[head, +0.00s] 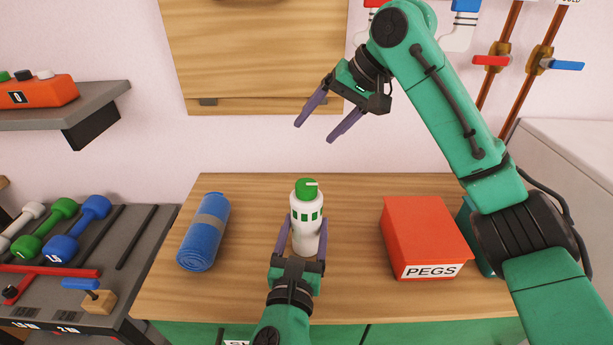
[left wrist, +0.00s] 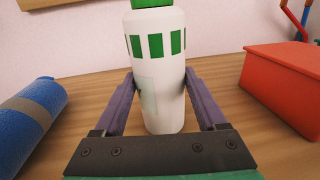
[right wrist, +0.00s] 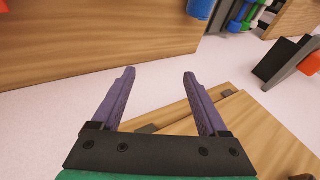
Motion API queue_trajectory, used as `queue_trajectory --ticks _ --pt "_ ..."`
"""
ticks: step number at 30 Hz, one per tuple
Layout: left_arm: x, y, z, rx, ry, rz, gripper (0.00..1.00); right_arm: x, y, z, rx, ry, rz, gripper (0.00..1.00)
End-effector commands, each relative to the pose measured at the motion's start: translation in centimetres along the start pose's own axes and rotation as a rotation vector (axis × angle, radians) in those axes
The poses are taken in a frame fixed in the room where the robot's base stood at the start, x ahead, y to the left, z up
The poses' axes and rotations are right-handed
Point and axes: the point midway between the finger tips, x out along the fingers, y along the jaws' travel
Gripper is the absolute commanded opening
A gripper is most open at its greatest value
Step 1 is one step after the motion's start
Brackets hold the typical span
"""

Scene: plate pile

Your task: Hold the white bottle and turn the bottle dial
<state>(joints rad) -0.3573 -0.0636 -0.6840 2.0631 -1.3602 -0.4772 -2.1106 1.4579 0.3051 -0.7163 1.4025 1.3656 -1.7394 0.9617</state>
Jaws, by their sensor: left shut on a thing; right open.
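The white bottle (head: 306,218) with green square marks stands upright on the wooden table. Its green dial (head: 306,188) is on top and has a small white pointer directed to the right. My left gripper (head: 305,240) is shut on the lower body of the bottle, one finger on each side. The left wrist view shows the bottle (left wrist: 159,75) between the fingers, with only the lower edge of the dial (left wrist: 152,3) in sight. My right gripper (head: 314,124) is open and empty, raised above and behind the bottle. The right wrist view shows nothing between its fingers (right wrist: 160,80).
A rolled blue mat (head: 204,233) lies left of the bottle. A red PEGS box (head: 424,236) stands to the right, near my right arm. A dumbbell rack (head: 110,260) is at far left. A wooden board (head: 255,60) is on the back wall. Table (head: 350,200) space around the bottle is clear.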

Motion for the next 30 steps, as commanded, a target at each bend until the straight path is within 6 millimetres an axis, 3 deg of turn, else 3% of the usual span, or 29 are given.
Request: queue_trajectory --ticks 1,3,6,12,16,23,30 --pt "0.0 0.0 0.0 0.000 0.000 0.000 0.00 0.0 -2.2 1.4 -0.025 -0.063 0.060 0.77" --pt "0.0 0.0 0.0 0.000 0.000 0.000 0.00 -0.1 -4.2 3.5 -0.034 -0.154 0.165 0.77" --pt "0.0 0.0 0.0 0.000 0.000 0.000 0.00 -1.5 -5.6 5.7 -0.001 -0.227 0.330 0.77" --pt "0.0 0.0 0.0 0.000 -0.001 0.000 0.00 -5.8 -6.6 7.6 0.126 -0.233 0.539 0.77" --pt "0.0 0.0 0.0 0.000 -0.001 0.000 0.00 -6.7 -6.7 8.0 0.160 -0.227 0.573 0.77" --pt "0.0 0.0 0.1 0.000 -0.002 0.000 0.00 -4.3 -5.0 8.8 0.160 -0.233 0.572 0.77" --pt "0.0 0.0 0.1 0.000 -0.002 0.000 0.00 0.8 -1.8 10.4 0.161 -0.230 0.574 0.77"
